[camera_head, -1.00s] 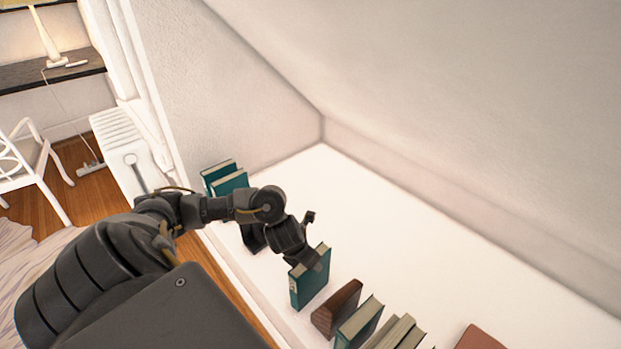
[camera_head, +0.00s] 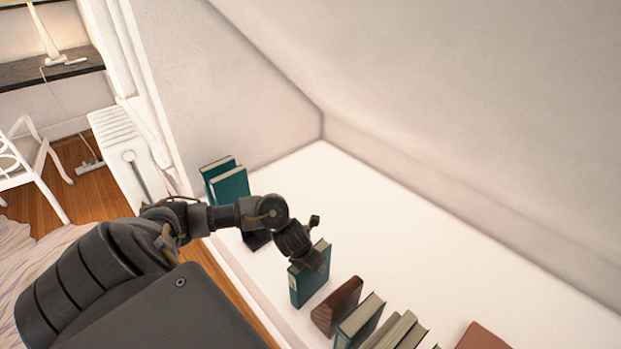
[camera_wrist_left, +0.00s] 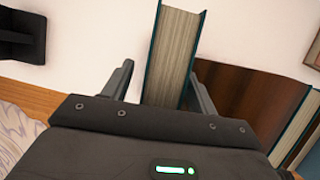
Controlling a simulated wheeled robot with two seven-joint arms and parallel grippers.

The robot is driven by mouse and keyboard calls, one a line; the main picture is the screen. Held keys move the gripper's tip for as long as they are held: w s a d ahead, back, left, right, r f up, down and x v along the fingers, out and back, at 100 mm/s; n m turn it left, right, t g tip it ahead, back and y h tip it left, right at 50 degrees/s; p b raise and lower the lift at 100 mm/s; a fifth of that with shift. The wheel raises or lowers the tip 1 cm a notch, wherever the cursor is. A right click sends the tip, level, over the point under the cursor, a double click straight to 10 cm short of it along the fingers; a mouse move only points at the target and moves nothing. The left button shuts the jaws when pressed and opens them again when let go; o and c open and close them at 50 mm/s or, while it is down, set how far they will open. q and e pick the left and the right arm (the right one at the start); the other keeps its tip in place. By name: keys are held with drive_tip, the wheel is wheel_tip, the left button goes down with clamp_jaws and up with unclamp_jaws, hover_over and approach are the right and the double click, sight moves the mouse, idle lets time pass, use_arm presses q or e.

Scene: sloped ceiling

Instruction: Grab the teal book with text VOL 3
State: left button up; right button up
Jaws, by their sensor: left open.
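A teal book (camera_head: 309,282) stands upright on the white shelf, apart from the other books, in the head view. In the left wrist view the same book (camera_wrist_left: 172,55) shows its cream page edge between two teal covers. My left gripper (camera_head: 313,258) is at the top of this book. In the wrist view its two fingers (camera_wrist_left: 160,85) are open, one on each side of the book, with a visible gap at the left finger. No VOL 3 text is readable in these frames. My right gripper is not in view.
Two teal books (camera_head: 230,186) stand at the shelf's far left. A dark brown wooden block (camera_head: 337,307) stands close beside the book, followed by a teal book (camera_head: 360,320) and lighter books (camera_head: 395,331). The back of the white shelf (camera_head: 420,230) is clear below the sloped ceiling.

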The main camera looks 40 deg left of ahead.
use_arm(q)
drive_tip(key=shift+f, duration=0.1)
idle(0.3)
clamp_jaws()
idle(1.3)
